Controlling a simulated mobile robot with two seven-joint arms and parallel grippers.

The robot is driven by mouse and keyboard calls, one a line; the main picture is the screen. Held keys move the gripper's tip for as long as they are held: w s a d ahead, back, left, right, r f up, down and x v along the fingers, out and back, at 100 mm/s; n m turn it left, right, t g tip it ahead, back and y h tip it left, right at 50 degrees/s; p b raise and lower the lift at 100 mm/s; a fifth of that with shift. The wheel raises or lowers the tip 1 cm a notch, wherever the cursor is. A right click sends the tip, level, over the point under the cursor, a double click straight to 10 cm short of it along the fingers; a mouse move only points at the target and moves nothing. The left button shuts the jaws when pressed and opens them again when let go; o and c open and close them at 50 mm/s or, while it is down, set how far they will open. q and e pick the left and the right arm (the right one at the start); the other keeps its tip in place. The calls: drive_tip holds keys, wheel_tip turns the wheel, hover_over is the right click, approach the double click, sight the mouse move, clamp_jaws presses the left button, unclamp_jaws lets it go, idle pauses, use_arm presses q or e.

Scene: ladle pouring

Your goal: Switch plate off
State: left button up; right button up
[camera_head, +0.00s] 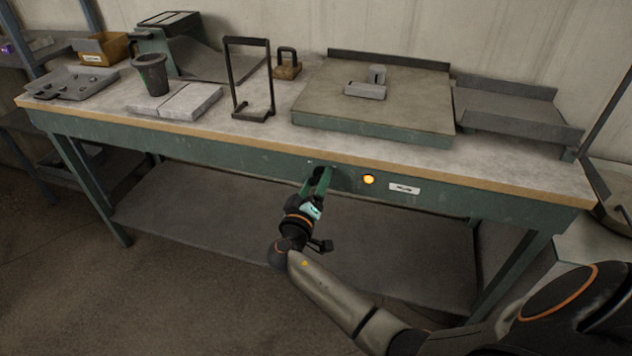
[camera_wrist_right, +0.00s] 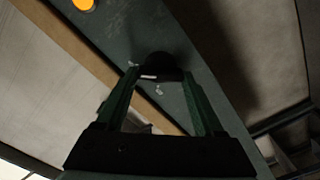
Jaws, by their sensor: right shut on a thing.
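The dark round knob (camera_wrist_right: 162,66) is on the green front panel of the workbench, with a pale mark on its face. My right gripper (camera_head: 320,174) reaches up to that panel; in the wrist view its green fingers (camera_wrist_right: 160,76) are shut on the knob, one on each side. In the head view the fingers mostly hide the knob. A round amber light (camera_head: 368,179) glows on the panel to the right of the gripper; it also shows in the wrist view (camera_wrist_right: 84,5). The wide flat plate (camera_head: 410,112) lies on the bench above. My left gripper is not in view.
A small grey block piece (camera_head: 365,90) sits on the plate. A black frame stand (camera_head: 268,80), dark cup (camera_head: 150,74), grey slabs (camera_head: 190,100) and low tray (camera_head: 72,78) stand to the left. A lower shelf (camera_head: 200,215) lies beneath the bench.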

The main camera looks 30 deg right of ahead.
drive_tip(key=n, duration=0.4)
drive_tip(key=shift+w, duration=0.1)
drive_tip(key=n+p, duration=0.1)
drive_tip(key=n, duration=0.3)
drive_tip(key=shift+n, duration=0.3)
drive_tip(key=shift+n+p, duration=0.35)
drive_tip(key=shift+n, duration=0.55)
drive_tip(key=n+p, duration=0.1)
drive_tip(key=n, duration=0.2)
drive_tip(key=shift+n, duration=0.3)
drive_tip(key=shift+f+n+p, duration=0.1)
drive_tip(key=shift+n+p, duration=0.4)
drive_tip(key=shift+n, duration=0.2)
drive_tip(key=shift+f+n+p, duration=0.1)
drive_tip(key=shift+n+p, duration=0.25)
drive_tip(key=shift+n, duration=0.45)
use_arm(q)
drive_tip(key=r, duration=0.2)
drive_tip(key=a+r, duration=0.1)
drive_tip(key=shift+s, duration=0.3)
use_arm(e)
drive_tip(key=shift+n, duration=0.4)
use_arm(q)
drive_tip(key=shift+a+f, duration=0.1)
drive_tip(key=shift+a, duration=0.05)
